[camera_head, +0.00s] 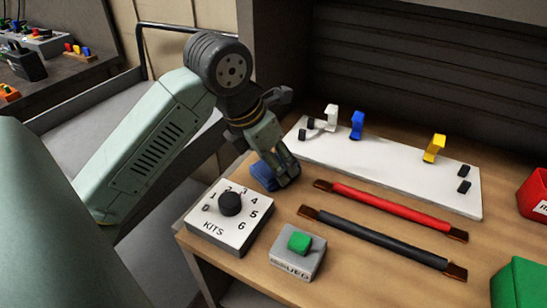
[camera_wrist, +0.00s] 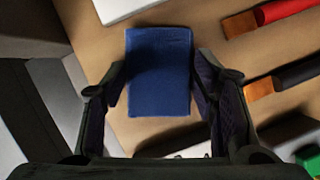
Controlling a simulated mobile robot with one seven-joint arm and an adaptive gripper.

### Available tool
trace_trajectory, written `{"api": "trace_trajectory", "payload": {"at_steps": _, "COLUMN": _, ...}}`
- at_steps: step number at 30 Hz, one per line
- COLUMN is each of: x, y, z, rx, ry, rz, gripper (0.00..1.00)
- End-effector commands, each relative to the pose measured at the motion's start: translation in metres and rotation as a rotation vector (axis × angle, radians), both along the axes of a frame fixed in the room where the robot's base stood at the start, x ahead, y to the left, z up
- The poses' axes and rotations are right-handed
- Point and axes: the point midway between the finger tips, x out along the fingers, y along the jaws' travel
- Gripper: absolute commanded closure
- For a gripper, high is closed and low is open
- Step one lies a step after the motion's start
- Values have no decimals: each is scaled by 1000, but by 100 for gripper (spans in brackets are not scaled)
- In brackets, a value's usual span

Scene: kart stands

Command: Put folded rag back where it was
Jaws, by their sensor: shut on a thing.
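The folded rag is a blue rectangle; in the head view the folded rag (camera_head: 263,177) shows partly behind my gripper (camera_head: 277,174). My gripper points down and is shut on the rag near the table's left edge, behind the dial box. In the wrist view the folded rag (camera_wrist: 160,65) lies between the two dark fingers, one along each long side.
A dial box marked KITS (camera_head: 228,226) and a grey box with a green button (camera_head: 298,252) stand in front. Red (camera_head: 390,208) and black (camera_head: 380,240) bars lie to the right. A white board with coloured levers (camera_head: 385,165) is behind. Red (camera_head: 536,195) and green (camera_head: 522,284) bins stand right.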

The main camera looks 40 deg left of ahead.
Motion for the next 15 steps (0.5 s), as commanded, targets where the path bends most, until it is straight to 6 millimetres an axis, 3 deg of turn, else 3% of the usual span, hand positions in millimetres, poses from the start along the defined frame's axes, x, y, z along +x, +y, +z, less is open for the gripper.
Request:
{"api": "trace_trajectory", "payload": {"at_steps": 3, "x": 0, "y": 0, "z": -4, "rx": 0, "ry": 0, "rz": 0, "gripper": 69}}
{"api": "trace_trajectory", "payload": {"at_steps": 4, "x": 0, "y": 0, "z": -3, "rx": 0, "ry": 0, "rz": 0, "gripper": 45}}
{"api": "trace_trajectory", "payload": {"at_steps": 12, "x": 0, "y": 0, "z": -2, "rx": -1, "ry": 0, "rz": 0, "gripper": 27}}
{"api": "trace_trajectory", "payload": {"at_steps": 15, "x": 0, "y": 0, "z": -2, "rx": -1, "ry": 0, "rz": 0, "gripper": 27}}
